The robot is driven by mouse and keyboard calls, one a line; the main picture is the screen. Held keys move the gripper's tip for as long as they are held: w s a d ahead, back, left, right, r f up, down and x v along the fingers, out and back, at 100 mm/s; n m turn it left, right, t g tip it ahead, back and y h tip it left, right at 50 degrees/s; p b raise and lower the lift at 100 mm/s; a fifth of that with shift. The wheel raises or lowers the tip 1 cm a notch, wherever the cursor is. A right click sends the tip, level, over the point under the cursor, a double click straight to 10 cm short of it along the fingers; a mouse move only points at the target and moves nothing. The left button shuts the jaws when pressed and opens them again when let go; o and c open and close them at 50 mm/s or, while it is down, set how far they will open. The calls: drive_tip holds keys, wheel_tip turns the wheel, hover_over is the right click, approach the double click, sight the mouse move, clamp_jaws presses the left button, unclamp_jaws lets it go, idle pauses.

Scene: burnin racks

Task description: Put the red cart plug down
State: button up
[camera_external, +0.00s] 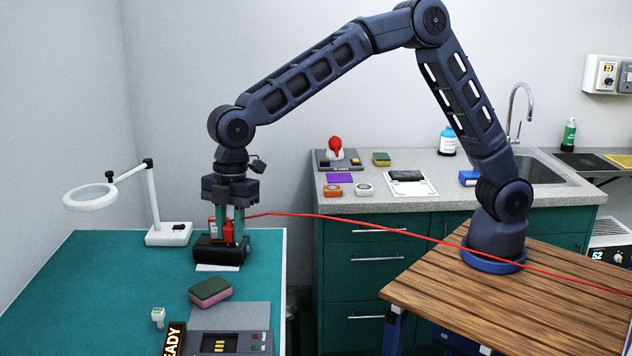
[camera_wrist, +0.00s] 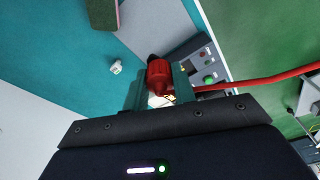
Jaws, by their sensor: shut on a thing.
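The red cart plug (camera_external: 228,232) is between the teal fingers of my gripper (camera_external: 226,226), which is shut on it. The plug points down just above or at a black block (camera_external: 208,252) on the teal table; I cannot tell whether they touch. In the wrist view the round red plug (camera_wrist: 160,78) sits between the fingertips of my gripper (camera_wrist: 160,88). A red cable (camera_external: 340,222) runs from the plug across the gap to the right, over the wooden top. The lower end of the plug is hidden.
The table's left part is clear. A grey counter (camera_external: 440,183) stands behind.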

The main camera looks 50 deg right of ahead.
drive_tip(key=shift+n, duration=0.3)
drive_tip(key=f, duration=0.6)
drive_tip(key=s+f, duration=0.1)
drive_tip(key=f, duration=0.6)
drive_tip(key=d+f, duration=0.1)
drive_tip(key=f, duration=0.6)
drive_tip(key=shift+s+d+f, duration=0.1)
drive_tip(key=shift+s, duration=0.25)
drive_tip(key=shift+f, duration=0.2)
drive_tip(key=o, duration=1)
drive_tip(key=shift+r, duration=0.1)
drive_tip(key=r, duration=0.4)
drive_tip(key=d+r, duration=0.1)
drive_tip(key=r, duration=0.7)
drive_tip(key=shift+w+d, duration=0.35)
